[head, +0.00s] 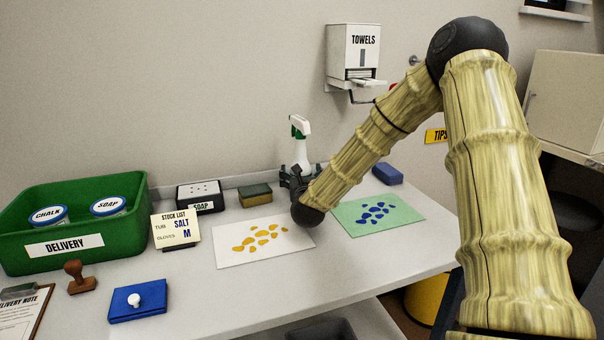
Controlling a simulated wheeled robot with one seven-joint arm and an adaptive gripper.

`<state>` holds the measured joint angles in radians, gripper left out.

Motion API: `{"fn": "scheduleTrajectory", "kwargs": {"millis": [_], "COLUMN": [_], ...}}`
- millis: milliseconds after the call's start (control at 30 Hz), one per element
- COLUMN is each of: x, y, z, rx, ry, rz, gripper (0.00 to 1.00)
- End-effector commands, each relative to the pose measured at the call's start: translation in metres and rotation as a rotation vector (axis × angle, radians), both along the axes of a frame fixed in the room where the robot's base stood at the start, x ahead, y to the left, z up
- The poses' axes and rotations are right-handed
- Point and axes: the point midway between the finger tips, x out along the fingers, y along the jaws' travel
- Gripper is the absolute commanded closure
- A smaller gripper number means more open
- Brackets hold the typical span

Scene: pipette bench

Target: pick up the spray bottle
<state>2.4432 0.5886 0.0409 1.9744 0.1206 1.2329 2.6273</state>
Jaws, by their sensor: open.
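The spray bottle (304,158) is white with a green trigger head. It stands upright at the back of the bench, close to the wall. My gripper (297,176) is dark and sits at the end of my arm, in front of the bottle's lower part. Its fingers appear on either side of the bottle's body and are open. The wrist hides the bottle's base, and I cannot tell whether the fingers touch the bottle.
A sponge (256,195) and a soap box (200,196) stand left of the bottle; a blue block (387,174) lies right. A white sheet (230,257) and a green sheet (408,217) lie in front. A green delivery crate (125,240) is far left. A towel dispenser (344,58) hangs above.

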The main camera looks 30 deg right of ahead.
Motion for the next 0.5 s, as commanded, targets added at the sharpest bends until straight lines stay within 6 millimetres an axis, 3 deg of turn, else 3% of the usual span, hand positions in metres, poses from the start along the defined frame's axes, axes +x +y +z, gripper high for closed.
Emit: {"fn": "scheduleTrajectory", "kwargs": {"millis": [67,400,500], "x": [-0.0001,-0.0002,0.0002], "y": [0.0000,0.0001,0.0002], "z": [0.0001,0.0002,0.0017], "rx": [0.000,0.001,-0.001], "ry": [0.000,0.000,-0.003], "rz": [0.000,0.000,0.000], "gripper": [0.19,0.81,0.84]}}
